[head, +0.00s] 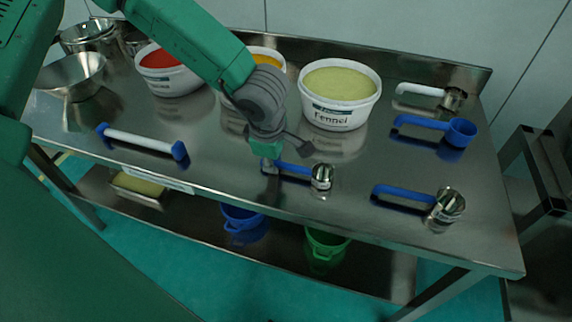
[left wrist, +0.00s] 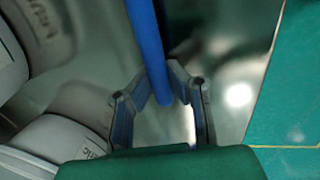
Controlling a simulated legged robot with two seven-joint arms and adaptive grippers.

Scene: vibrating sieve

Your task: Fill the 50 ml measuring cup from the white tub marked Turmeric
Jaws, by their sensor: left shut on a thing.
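A white tub with orange-yellow powder (head: 265,54) stands at the back of the steel table, mostly behind my left arm; its label is hidden in the head view. A measuring cup with a blue handle and a small metal bowl (head: 321,177) is near the table's front edge. My left gripper (head: 283,158) is shut on its handle. In the left wrist view the blue handle (left wrist: 148,45) runs between the fingers (left wrist: 160,92); the cup's bowl is out of that view. I cannot read any size on the cup. My right gripper is not in view.
A Fennel tub (head: 340,112) and a tub with red powder (head: 165,72) flank the yellow one. Other scoops lie right: white-handled (head: 420,90), all-blue (head: 460,132), blue-handled metal (head: 447,205). A white rod with blue ends (head: 142,140) lies front left. Metal bowls (head: 75,75) stand at left.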

